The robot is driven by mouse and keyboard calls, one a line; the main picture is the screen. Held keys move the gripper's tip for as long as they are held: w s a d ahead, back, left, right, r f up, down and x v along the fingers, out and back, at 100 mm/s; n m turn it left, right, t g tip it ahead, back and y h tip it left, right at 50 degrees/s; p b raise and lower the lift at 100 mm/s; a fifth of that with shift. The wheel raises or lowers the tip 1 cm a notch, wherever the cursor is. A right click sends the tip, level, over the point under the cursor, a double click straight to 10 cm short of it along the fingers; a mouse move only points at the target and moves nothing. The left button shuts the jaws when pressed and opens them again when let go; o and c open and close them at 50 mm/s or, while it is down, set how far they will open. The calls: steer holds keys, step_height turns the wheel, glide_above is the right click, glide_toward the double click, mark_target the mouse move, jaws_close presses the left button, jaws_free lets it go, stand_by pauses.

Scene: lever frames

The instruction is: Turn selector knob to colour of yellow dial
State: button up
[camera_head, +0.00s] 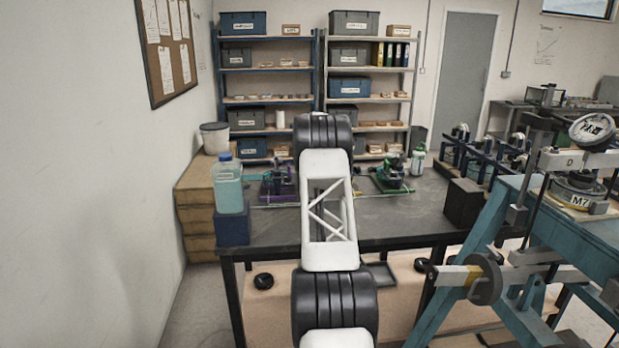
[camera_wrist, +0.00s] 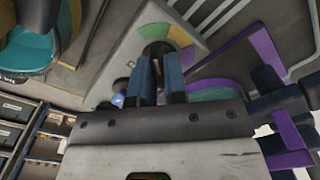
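The selector knob (camera_wrist: 158,49) is a dark round piece on a grey panel (camera_wrist: 117,72) in the wrist view. In the head view my arm hides the gripper and the knob. I cannot make out a yellow dial for certain in either view.
A purple device (camera_head: 280,183) and a green device (camera_head: 390,177) stand on the dark bench (camera_head: 410,215), left and right of my arm. A bottle (camera_head: 228,188) stands on a blue block (camera_head: 232,228) at the left. A teal frame (camera_head: 487,235) with levers stands at the right.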

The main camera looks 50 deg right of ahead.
jaws_close()
steer(key=shift+m, duration=0.5)
steer(key=m, duration=0.8)
steer(key=shift+m, duration=0.4)
steer(key=o, duration=0.6)
jaws_free()
